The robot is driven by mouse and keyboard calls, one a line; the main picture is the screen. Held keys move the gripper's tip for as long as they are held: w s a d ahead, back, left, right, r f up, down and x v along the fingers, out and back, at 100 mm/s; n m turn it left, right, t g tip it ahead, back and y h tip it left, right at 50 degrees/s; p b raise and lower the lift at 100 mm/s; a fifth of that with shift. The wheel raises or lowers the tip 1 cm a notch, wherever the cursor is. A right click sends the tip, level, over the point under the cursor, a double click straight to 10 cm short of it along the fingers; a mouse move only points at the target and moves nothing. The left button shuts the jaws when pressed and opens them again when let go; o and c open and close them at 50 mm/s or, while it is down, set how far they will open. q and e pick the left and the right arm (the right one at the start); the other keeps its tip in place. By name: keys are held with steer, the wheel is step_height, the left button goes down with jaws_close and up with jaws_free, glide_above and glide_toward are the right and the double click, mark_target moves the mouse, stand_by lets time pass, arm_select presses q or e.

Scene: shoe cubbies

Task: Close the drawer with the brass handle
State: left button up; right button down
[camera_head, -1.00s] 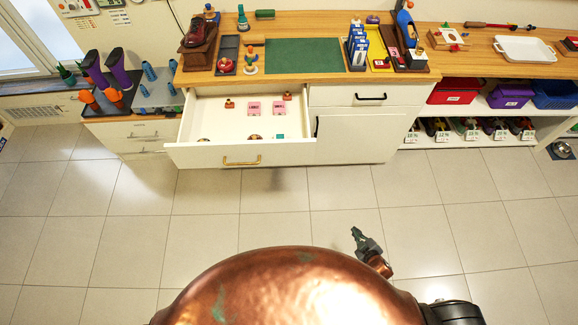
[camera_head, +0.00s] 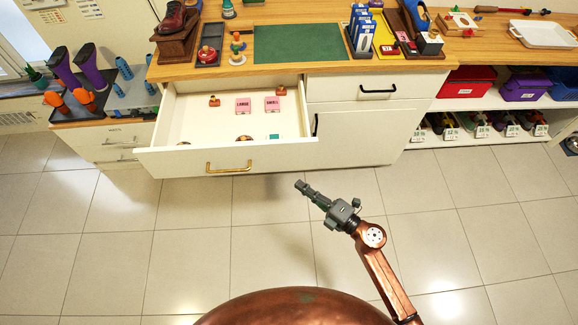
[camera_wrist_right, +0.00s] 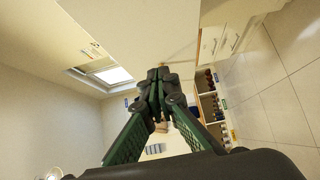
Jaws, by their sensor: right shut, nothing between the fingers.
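The drawer with the brass handle (camera_head: 228,167) is pulled out from the white counter in the head view. Its white front panel (camera_head: 190,162) faces me. Inside lie two pink blocks marked large and small, small orange-brown items and a teal piece. My right gripper (camera_head: 299,185) is shut and empty, in front of the drawer and to the right of the brass handle, apart from it. In the right wrist view its fingers (camera_wrist_right: 158,75) are together. My left gripper is not in view.
Beside the drawer is a white cabinet with black handles (camera_head: 378,89). The wooden counter (camera_head: 300,68) above holds a green mat (camera_head: 297,43), shoe stands and boxes. Shelves with coloured bins (camera_head: 468,85) stand at right. The tiled floor (camera_head: 200,230) in front is clear.

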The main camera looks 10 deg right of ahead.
mark_target(280, 160)
steer(key=w+a, duration=0.1)
steer(key=w, duration=0.1)
steer(key=w+a+b, duration=0.1)
steer(key=w, duration=0.2)
steer(key=w+a, duration=0.1)
steer(key=w, duration=0.1)
steer(key=shift+w+a+f+b, duration=0.2)
steer(key=shift+a+b, duration=0.1)
steer(key=shift+b, duration=0.1)
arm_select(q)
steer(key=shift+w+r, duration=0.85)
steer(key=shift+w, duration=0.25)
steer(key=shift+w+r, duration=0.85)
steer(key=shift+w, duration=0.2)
arm_select(e)
steer(key=shift+w+r, duration=0.1)
steer(key=shift+w, duration=0.25)
